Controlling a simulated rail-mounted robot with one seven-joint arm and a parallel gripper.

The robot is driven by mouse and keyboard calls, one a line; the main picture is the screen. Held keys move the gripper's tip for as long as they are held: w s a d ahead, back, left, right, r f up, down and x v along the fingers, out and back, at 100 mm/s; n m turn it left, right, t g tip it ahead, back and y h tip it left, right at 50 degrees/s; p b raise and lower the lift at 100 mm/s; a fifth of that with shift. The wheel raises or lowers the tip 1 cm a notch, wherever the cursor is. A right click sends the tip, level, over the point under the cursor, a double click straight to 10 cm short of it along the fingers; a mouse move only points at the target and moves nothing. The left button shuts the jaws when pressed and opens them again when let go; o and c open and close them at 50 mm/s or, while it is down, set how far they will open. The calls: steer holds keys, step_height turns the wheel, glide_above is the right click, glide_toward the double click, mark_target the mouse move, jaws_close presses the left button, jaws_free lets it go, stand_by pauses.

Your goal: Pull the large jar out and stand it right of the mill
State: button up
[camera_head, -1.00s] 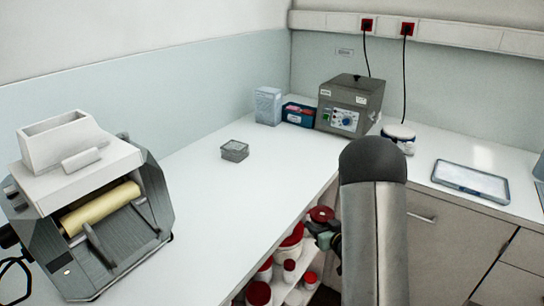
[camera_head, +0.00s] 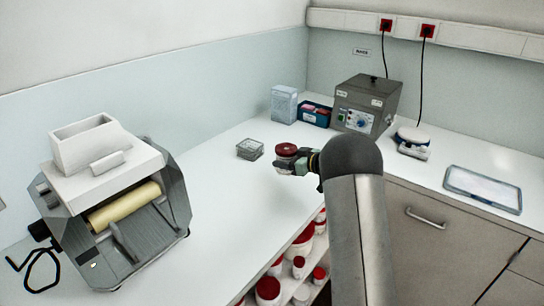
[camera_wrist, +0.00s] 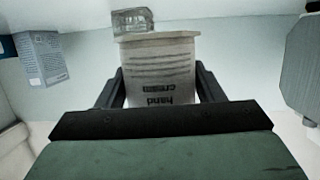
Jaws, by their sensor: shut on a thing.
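My gripper (camera_head: 297,162) is shut on a jar with a dark red lid (camera_head: 287,149). In the head view the jar is over the worktop, to the right of the mill (camera_head: 112,200) with open space between them; I cannot tell whether its base touches the surface. In the wrist view the pale jar (camera_wrist: 158,75) sits between both fingers, its "hand cream" label upside down in the picture. The mill is grey with a white hopper and a yellow roller, at the left of the head view.
A small clear box (camera_head: 250,150) stands just left of the jar. A tall carton (camera_head: 284,104), a blue box (camera_head: 314,114) and a grey device (camera_head: 365,105) stand at the back. Red-lidded jars (camera_head: 268,289) fill the shelves below the worktop edge. Worktop between mill and jar is clear.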

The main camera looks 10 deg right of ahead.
mark_target(279, 170)
steer(key=a, duration=0.2)
steer(key=w+a, duration=0.1)
steer(key=shift+r, duration=0.3)
steer(key=shift+a+f, duration=0.1)
step_height(279, 170, down, 4)
steer(key=b, duration=0.4)
steer(key=shift+f, duration=0.1)
steer(key=shift+s+d, duration=0.15)
steer(key=shift+d, duration=0.05)
steer(key=shift+f, duration=0.5)
stand_by(0.6)
steer(key=o, duration=1.5)
steer(key=shift+c, duration=0.2)
steer(key=shift+s+d+r, duration=0.1)
